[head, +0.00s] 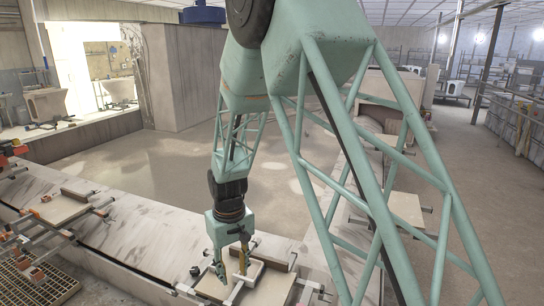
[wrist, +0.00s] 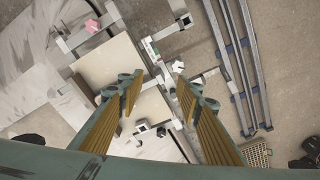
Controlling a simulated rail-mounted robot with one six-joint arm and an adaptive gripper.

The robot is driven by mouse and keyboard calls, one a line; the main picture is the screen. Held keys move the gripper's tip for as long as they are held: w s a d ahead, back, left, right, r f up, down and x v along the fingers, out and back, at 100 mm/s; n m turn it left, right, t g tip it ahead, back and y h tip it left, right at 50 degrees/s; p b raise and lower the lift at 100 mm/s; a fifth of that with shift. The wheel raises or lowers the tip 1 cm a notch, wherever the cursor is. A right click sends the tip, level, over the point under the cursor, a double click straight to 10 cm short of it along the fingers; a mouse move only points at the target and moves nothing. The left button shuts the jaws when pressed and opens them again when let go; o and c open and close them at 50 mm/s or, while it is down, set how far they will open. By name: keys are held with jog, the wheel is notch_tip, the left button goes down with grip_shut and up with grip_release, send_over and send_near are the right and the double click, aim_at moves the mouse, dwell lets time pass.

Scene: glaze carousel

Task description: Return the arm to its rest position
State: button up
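My gripper (head: 233,275) hangs at the end of my green lattice arm, low over a pale square board (head: 207,286) near the bottom middle of the head view. Its two fingers are spread, with nothing between them. In the wrist view my gripper (wrist: 159,74) also shows two separated yellow-padded fingers.
A pale conveyor track (head: 140,232) runs along the front, with another board (head: 58,209) on a clamp frame at left. One more board (head: 407,207) lies right, partly behind my arm. Orange-tipped bars and a floor grate (head: 45,285) stand at lower left. The central floor is open.

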jog(key=s+d+r+m+t, duration=0.1)
jog(key=s+d+r+m, duration=0.1)
jog(key=s+d+r, duration=0.7)
jog(key=s+d+r+m+t, duration=0.1)
jog(key=s+d+r, duration=0.2)
jog(key=d+r, duration=1.1)
jog(key=s+d+r+m, duration=0.1)
jog(key=s+d+r, duration=0.2)
jog(key=s, duration=0.6)
jog(key=s+d+r+m+t, duration=0.1)
jog(key=s+d+r, duration=0.3)
jog(key=s, duration=0.5)
jog(key=s+d+r+m, duration=0.1)
jog(key=s+d+r, duration=0.2)
jog(key=s, duration=0.7)
jog(key=shift+d+r+m, duration=0.15)
jog(key=shift+r+m, duration=0.15)
jog(key=shift+r, duration=0.7)
jog(key=shift+w, duration=0.1)
notch_tip(320, 180, down, 6)
jog(key=b, duration=0.5)
jog(key=shift+r, duration=0.25)
jog(key=shift+o, duration=0.6)
